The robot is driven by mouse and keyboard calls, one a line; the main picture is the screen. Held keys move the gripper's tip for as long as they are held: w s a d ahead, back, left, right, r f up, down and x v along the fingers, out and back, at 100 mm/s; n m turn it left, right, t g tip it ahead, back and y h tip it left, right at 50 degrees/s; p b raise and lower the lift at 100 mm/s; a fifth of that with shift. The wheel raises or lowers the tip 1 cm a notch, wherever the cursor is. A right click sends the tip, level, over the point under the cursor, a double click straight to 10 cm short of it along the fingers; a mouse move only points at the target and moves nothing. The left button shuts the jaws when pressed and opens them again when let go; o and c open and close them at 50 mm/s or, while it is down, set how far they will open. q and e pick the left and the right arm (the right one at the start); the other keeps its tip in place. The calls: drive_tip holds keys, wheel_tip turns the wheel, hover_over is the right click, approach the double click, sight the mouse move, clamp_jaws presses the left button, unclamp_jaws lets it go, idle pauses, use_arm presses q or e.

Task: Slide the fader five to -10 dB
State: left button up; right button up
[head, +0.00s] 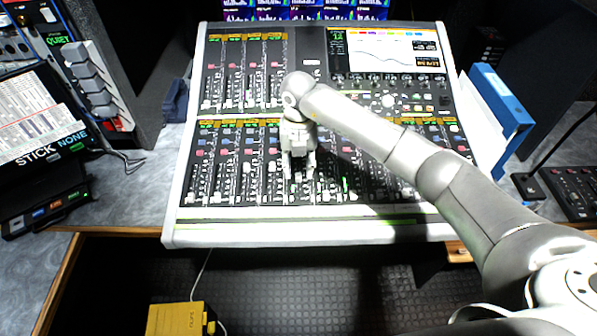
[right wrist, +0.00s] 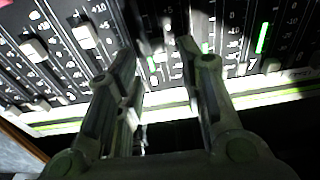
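The mixing console (head: 190,212) stands on the desk with a lower bank of faders below an upper bank. My right gripper (head: 299,175) is over the middle of the lower bank, fingers pointing down and apart. In the right wrist view the right gripper (right wrist: 160,50) is open, with its fingertips over the fader strips and no cap visibly gripped. Fader caps (right wrist: 84,37) stand left of the fingers; one lies beside the right finger. The gripper and its shadow hide part of the strips, so I cannot tell fader five's setting. My left gripper is not in view.
The console screen (head: 385,52) is at its upper right. A blue binder (head: 500,100) stands right of the console. A stick-labelled box (head: 45,125) is on the left, and a yellow box (head: 178,318) is below the desk.

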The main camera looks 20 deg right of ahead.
sight(298, 177)
wheel_tip(298, 177, up, 8)
drive_tip(key=shift+r, duration=0.2)
idle(0.4)
